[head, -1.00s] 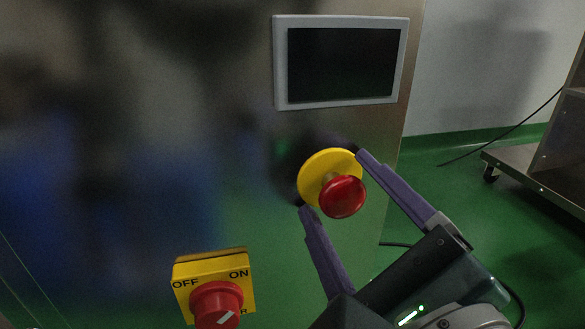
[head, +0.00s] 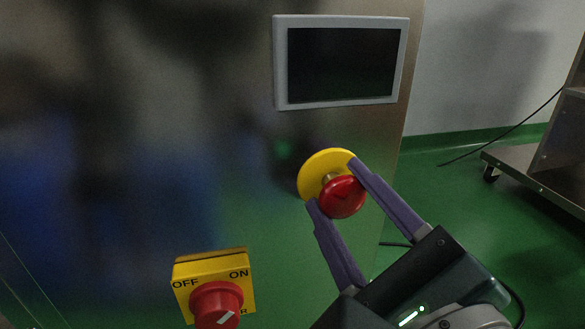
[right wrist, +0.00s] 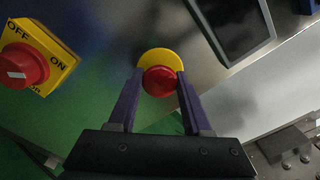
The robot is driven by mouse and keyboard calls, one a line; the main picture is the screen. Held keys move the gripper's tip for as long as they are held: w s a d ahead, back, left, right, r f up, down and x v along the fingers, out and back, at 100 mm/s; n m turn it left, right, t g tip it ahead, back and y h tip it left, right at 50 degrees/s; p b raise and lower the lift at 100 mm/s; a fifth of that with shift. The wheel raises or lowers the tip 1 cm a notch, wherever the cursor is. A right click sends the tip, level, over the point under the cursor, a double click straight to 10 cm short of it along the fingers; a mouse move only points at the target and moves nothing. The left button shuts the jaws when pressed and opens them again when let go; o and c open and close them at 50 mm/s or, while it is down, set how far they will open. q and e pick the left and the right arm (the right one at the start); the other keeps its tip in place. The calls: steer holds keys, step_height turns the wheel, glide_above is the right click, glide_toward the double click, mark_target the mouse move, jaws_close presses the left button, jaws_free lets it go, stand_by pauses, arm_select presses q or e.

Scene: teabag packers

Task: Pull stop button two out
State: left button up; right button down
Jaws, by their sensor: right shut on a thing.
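The stop button (head: 343,198) is a red mushroom knob on a round yellow plate (head: 318,165), set on the shiny metal panel. In the right wrist view the red knob (right wrist: 159,81) sits between my two purple fingers, with the yellow plate (right wrist: 160,57) behind it. My right gripper (head: 333,187) is shut on the red knob, one finger at its left side and one at its right. A short stem shows between knob and plate. My left gripper is not in view.
A yellow switch box (head: 213,267) marked OFF and ON, with a red rotary knob (head: 216,304), is at lower left. A dark screen (head: 341,62) is above the button. A metal cart (head: 540,170) stands on the green floor at right.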

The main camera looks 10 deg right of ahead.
stand_by(0.6)
steer(key=shift+s, duration=0.45)
steer(key=c, duration=0.7)
jaws_free()
steer(key=shift+c, duration=0.2)
steer(key=o, duration=0.4)
steer(key=shift+o, duration=0.2)
steer(key=shift+s, duration=0.1)
steer(key=shift+s, duration=0.3)
steer(key=s, duration=0.9)
steer(key=shift+d+p, duration=0.2)
steer(key=shift+p, duration=0.15)
steer(key=shift+s, duration=0.1)
